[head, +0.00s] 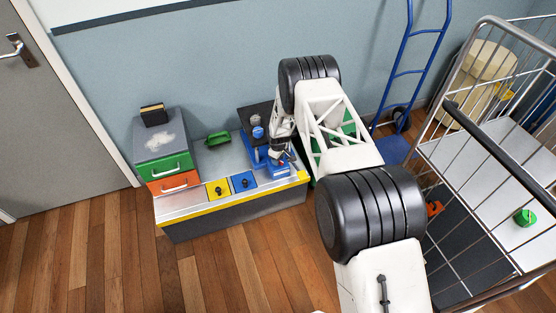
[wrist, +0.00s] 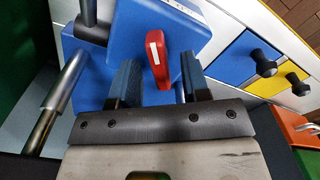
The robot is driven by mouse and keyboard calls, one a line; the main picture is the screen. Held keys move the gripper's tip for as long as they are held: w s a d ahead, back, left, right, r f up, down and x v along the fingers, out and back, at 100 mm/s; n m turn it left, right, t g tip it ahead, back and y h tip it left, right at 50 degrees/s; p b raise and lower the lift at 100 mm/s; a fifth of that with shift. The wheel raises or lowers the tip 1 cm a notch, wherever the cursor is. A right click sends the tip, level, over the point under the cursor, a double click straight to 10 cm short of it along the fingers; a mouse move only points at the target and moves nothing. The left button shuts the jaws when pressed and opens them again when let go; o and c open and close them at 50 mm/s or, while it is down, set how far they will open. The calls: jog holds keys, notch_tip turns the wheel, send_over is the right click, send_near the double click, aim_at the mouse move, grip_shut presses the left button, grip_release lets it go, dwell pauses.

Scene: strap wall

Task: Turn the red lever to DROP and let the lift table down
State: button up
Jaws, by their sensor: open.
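The red lever (wrist: 165,45) has a white mark and is mounted on a blue block (wrist: 120,30) in the wrist view. Its lower end shows between the two fingers of my gripper (wrist: 160,80), which is open. I cannot tell whether either finger touches the lever. Part of the block's white lettering is cut off at the top edge and cannot be read. In the head view my gripper (head: 280,157) is over the blue block at the right end of the bench. The blue lift table (head: 250,140) seems to stand just behind, partly hidden by my arm.
Metal rods (wrist: 50,115) stand left of the block in the wrist view. The bench (head: 212,202) has yellow and blue drawers (head: 243,181) with black knobs. A green and orange drawer unit (head: 165,165) stands at left, a wire cage trolley (head: 480,150) at right.

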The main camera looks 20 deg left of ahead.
jog(key=shift+r, duration=3.75)
